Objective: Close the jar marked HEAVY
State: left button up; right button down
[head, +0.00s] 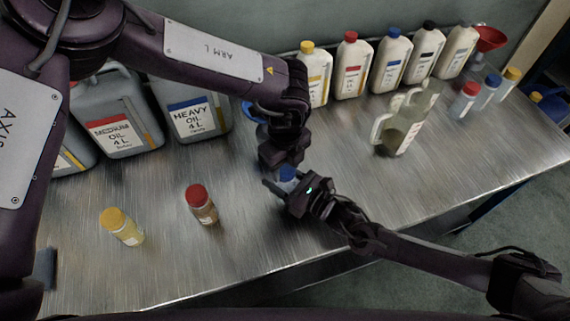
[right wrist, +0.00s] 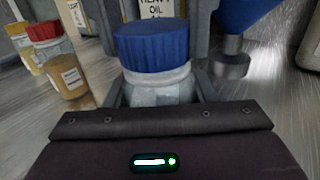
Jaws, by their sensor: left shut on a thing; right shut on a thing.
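A small clear jar (right wrist: 158,88) stands between the fingers of my right gripper (head: 288,192), which is shut on it. Its blue cap (right wrist: 152,45) sits at the jar's mouth, looking level; I cannot tell how tight it is. My left gripper (head: 283,162) points down from above and is shut on the blue cap (head: 288,173); grey fingers flank the cap in the right wrist view. The jar's own marking is hidden. In the head view the grippers hide most of the jar.
A heavy oil can (head: 192,118) and medium oil can (head: 118,128) stand behind at left. A blue funnel (right wrist: 240,15) is close behind the jar. A red-capped jar (head: 201,204) and yellow-capped jar (head: 123,228) stand front left. Bottles and a jug (head: 400,133) stand right.

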pick_arm(q)
jog(key=m, duration=0.3)
jog(key=shift+m, duration=0.3)
jog(key=m, duration=1.1)
jog(key=o, duration=1.1)
jog(key=shift+o, duration=0.2)
notch_tip(320, 180, up, 12)
